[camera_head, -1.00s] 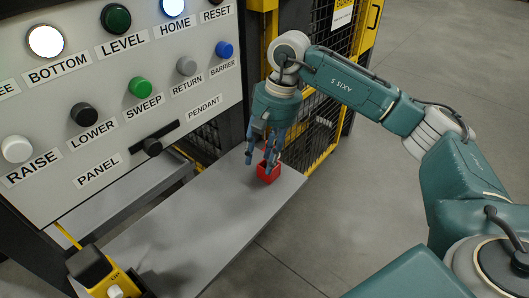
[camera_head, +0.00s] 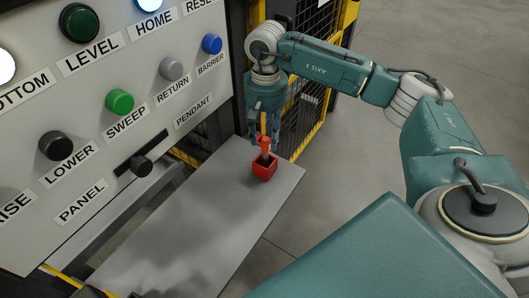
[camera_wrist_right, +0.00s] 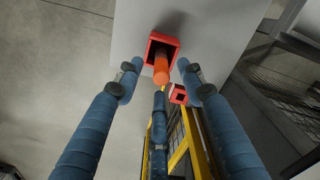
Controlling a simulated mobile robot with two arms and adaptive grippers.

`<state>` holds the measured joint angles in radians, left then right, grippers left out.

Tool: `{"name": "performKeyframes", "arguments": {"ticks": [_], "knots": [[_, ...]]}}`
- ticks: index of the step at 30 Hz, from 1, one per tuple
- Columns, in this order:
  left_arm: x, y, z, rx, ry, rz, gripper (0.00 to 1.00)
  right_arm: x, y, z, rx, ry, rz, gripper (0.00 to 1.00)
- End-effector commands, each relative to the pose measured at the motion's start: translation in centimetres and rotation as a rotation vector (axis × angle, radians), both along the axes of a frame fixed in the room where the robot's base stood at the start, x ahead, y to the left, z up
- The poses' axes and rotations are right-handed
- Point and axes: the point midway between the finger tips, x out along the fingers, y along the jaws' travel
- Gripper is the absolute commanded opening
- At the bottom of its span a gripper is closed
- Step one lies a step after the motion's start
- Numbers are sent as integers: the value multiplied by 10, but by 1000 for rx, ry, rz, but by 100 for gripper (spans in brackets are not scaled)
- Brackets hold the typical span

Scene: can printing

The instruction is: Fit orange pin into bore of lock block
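The red lock block (camera_head: 264,171) sits on the grey shelf near its far right end. It also shows in the wrist view (camera_wrist_right: 153,43), with a dark square opening. The orange pin (camera_wrist_right: 161,72) stands in that opening with its upper part sticking out; how deep it sits is hidden. A small red square piece (camera_wrist_right: 177,94) shows beside the pin's end, and red also shows above the block in the head view (camera_head: 264,142). My right gripper (camera_head: 268,137) points down just above the block. Its fingers (camera_wrist_right: 160,84) are spread around the pin, apparently without touching it. My left gripper is out of view.
The grey shelf (camera_head: 190,220) is otherwise clear. A panel of labelled buttons (camera_head: 110,130) stands along its left side. A yellow-framed mesh fence (camera_head: 305,105) stands behind my right gripper. Open floor lies to the right.

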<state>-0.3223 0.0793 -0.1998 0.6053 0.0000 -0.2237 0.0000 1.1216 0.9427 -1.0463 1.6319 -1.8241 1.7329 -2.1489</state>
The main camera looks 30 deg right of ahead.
Motion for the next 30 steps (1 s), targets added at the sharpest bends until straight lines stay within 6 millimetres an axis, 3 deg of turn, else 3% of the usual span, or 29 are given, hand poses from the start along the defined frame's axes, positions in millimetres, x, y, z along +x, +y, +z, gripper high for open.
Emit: {"name": "performKeyframes", "arguments": {"ticks": [3, 8, 17, 23, 30], "knots": [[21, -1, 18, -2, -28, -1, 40, -1, 1, -15, 0, 8, 0, 39], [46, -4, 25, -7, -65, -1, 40, 1, 1, -38, 1, 4, 0, 39], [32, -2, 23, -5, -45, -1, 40, 1, 1, -44, 1, 2, 0, 39], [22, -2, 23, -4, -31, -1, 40, 1, 1, -44, 1, 2, 0, 0], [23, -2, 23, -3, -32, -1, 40, 2, 1, -43, 1, 0, 0, 0]]}}
